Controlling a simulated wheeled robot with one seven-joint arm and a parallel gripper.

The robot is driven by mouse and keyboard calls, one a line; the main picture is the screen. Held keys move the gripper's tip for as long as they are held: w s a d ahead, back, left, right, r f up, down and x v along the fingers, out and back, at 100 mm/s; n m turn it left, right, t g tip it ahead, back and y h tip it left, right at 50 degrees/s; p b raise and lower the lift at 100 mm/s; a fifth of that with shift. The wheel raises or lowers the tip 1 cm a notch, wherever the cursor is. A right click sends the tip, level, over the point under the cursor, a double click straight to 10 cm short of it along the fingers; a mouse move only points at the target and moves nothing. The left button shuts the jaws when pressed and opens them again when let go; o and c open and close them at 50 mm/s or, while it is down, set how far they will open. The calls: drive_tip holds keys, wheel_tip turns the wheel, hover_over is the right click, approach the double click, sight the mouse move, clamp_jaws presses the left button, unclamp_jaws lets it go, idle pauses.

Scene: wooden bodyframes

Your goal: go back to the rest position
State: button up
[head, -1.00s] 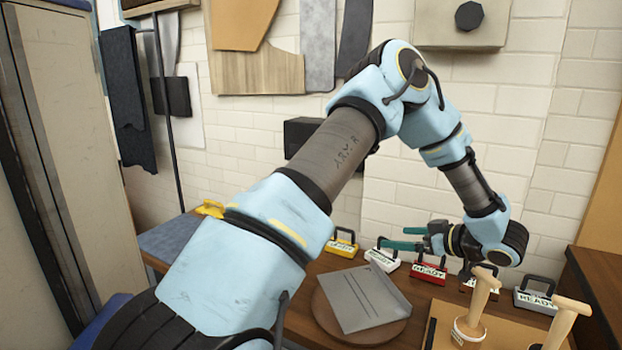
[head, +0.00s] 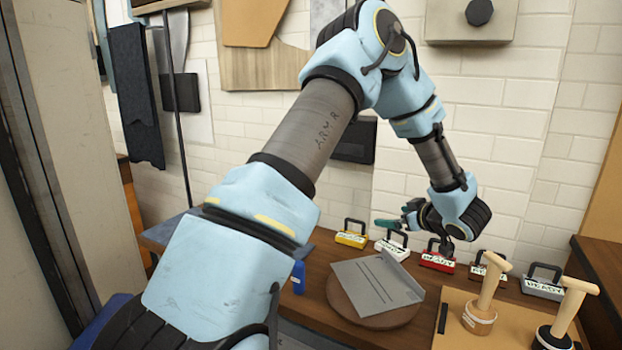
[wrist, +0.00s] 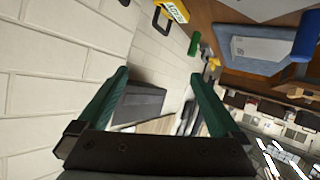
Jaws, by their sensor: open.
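My gripper (head: 390,223) is up over the back of the workbench in the head view, close to the row of labelled blocks, with its green fingers pointing left. In the wrist view the two green fingers (wrist: 160,100) stand wide apart with nothing between them. The wrist view looks along the white brick wall (wrist: 60,60), with a dark box on it beyond the fingers. My arm rises from the lower left and bends down to the gripper at the right, hiding part of the wall and bench.
Labelled blocks with black handles, yellow (head: 351,234), white (head: 392,246) and red (head: 437,258) among them, line the bench back. A grey plate (head: 376,283) lies on a round wooden board (head: 345,305). Two wooden-handled stamps (head: 478,318) stand on a tan board (head: 456,300) at right.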

drive_tip(key=a+f+m+g+h+b, duration=0.1)
drive_tip(key=a+m+g+h+b, duration=0.2)
drive_tip(key=a+m+h+b, duration=0.45)
drive_tip(key=s+a+f+g+y, duration=0.1)
drive_tip(key=s+a+f+g, duration=0.1)
drive_tip(key=s+a, duration=0.8)
drive_tip(key=s+a+f+g+y, duration=0.2)
drive_tip(key=s+a+g, duration=0.3)
drive_tip(key=s+a, duration=0.4)
drive_tip(key=shift+s+a+f+g+b, duration=0.35)
drive_tip(key=shift+a+f, duration=0.3)
drive_tip(key=shift+a, duration=0.3)
